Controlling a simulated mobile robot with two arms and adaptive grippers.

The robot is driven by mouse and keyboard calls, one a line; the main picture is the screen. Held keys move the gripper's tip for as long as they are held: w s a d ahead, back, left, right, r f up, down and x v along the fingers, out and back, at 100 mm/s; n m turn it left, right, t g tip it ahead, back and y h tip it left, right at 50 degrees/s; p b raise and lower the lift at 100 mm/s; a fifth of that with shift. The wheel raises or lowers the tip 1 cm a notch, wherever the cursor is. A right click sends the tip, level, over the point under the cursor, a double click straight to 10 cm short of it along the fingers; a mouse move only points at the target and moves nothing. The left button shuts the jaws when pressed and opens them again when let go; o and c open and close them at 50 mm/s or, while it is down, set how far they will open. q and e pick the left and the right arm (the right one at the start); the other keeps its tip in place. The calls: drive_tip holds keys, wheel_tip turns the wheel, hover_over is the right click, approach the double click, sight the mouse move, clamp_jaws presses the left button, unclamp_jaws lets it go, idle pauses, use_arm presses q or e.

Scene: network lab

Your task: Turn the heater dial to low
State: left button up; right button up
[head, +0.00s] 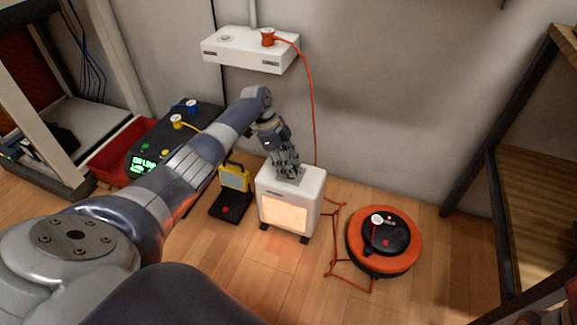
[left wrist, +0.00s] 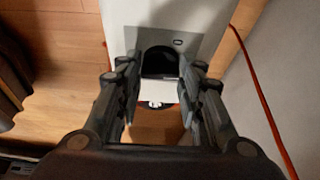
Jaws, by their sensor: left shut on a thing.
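The white heater (head: 318,198) stands on the wooden floor against the wall, and its front panel glows orange. My left gripper (head: 288,173) points down onto the grey plate on its top. In the left wrist view the heater's white top (left wrist: 125,18) fills the upper middle. There the black dial (left wrist: 158,62) lies between the two fingers of my left gripper (left wrist: 161,80), which is shut on it. The fingers hide the dial in the head view, and its setting cannot be read.
A red cord (head: 313,110) runs from the white wall box (head: 240,50) down behind the heater. An orange reel (head: 415,242) with loose red cord stands to its right. A yellow device (head: 234,178) on a black base stands to its left. Open floor lies in front.

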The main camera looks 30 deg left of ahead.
idle(0.3)
use_arm(q)
drive_tip(key=o, duration=1.1)
drive_tip(key=shift+c, duration=0.2)
drive_tip(key=shift+r, duration=0.1)
drive_tip(key=shift+a+r, duration=0.2)
drive_tip(key=shift+r, duration=0.1)
drive_tip(key=v, duration=1.1)
